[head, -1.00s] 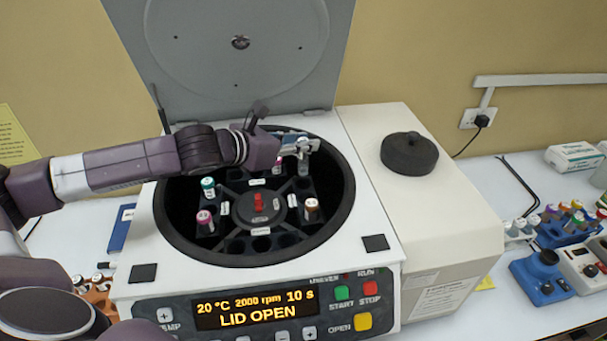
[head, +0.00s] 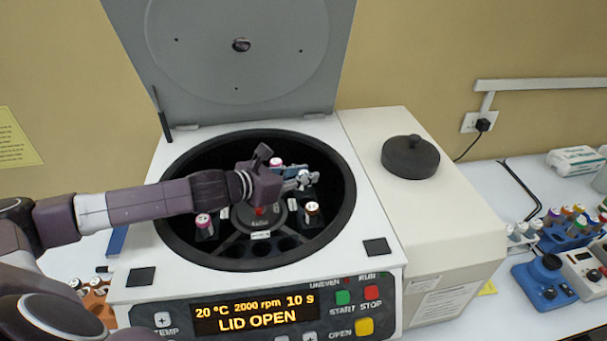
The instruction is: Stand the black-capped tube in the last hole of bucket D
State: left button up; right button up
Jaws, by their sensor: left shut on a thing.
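My left gripper (head: 304,178) reaches in from the left over the open centrifuge and is shut on a tube at the right rear of the rotor (head: 262,238). The fingers cover most of this tube; its black cap cannot be made out clearly. The tube looks low among the bucket holes, but how deep it sits is hidden. A pink-capped tube (head: 275,162) stands just behind the gripper. Bucket letters are too small to read. My right gripper is not in view.
The centrifuge lid (head: 238,60) stands open behind. The bowl rim (head: 345,225) surrounds the rotor. The display (head: 253,311) reads LID OPEN. A black knobbed lid (head: 410,158) lies on the right housing. Racked tubes (head: 570,222) and a blue device (head: 540,280) stand far right.

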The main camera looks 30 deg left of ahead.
pick_arm(q)
jog(key=shift+f, duration=0.1)
jog(key=o, duration=0.8)
jog(key=shift+o, duration=0.3)
